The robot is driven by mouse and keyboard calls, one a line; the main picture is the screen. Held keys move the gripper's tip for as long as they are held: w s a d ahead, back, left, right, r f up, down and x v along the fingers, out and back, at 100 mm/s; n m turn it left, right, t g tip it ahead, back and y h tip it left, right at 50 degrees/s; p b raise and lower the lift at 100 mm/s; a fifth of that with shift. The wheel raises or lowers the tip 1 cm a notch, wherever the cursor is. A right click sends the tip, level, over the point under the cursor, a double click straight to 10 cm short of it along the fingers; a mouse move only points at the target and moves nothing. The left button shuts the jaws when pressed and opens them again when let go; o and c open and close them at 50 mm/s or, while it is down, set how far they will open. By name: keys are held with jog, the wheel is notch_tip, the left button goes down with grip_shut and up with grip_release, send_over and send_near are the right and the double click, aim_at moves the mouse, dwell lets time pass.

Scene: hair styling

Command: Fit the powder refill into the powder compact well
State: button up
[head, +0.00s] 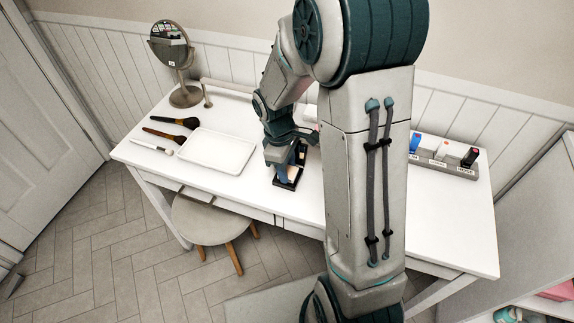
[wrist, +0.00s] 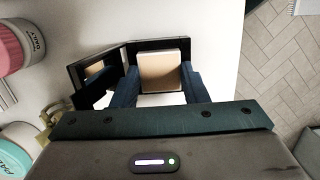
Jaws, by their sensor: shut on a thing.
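My gripper (head: 287,172) points down at the table near its front edge, and in the wrist view its two blue fingers (wrist: 161,82) are shut on the beige powder refill (wrist: 160,66), one on each side. The black powder compact (wrist: 99,66) lies open under the fingers, its mirrored lid raised on the left. The compact (head: 288,184) also shows in the head view beneath my gripper. Dark compact edges frame the refill at its far side. The well is mostly hidden by the refill and fingers, and I cannot tell whether the refill is seated.
A white tray (head: 216,151) lies left of my gripper, with several brushes (head: 168,135) and a round mirror (head: 172,46) beyond. Jars (wrist: 20,42) stand left in the wrist view. The table's front edge is close.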

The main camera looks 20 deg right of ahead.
jog(key=shift+s+f, duration=0.1)
jog(key=shift+f, duration=0.1)
jog(key=o, duration=1)
jog(key=shift+o, duration=0.2)
notch_tip(320, 180, up, 14)
jog(key=w+a+p, duration=0.1)
jog(key=shift+w+a, duration=0.15)
jog(key=shift+a, duration=0.15)
jog(key=s+d+r+m+t+p, duration=0.1)
jog(key=s+r+m+t+p, duration=0.1)
jog(key=s+m, duration=0.3)
jog(key=s+r+m+t+y+p, duration=0.1)
jog(key=s+r+m, duration=0.4)
jog(key=s, duration=0.5)
jog(key=shift+d+r+m+t+p, duration=0.2)
jog(key=shift+d+m+t+p, duration=0.25)
jog(key=shift+p, duration=0.4)
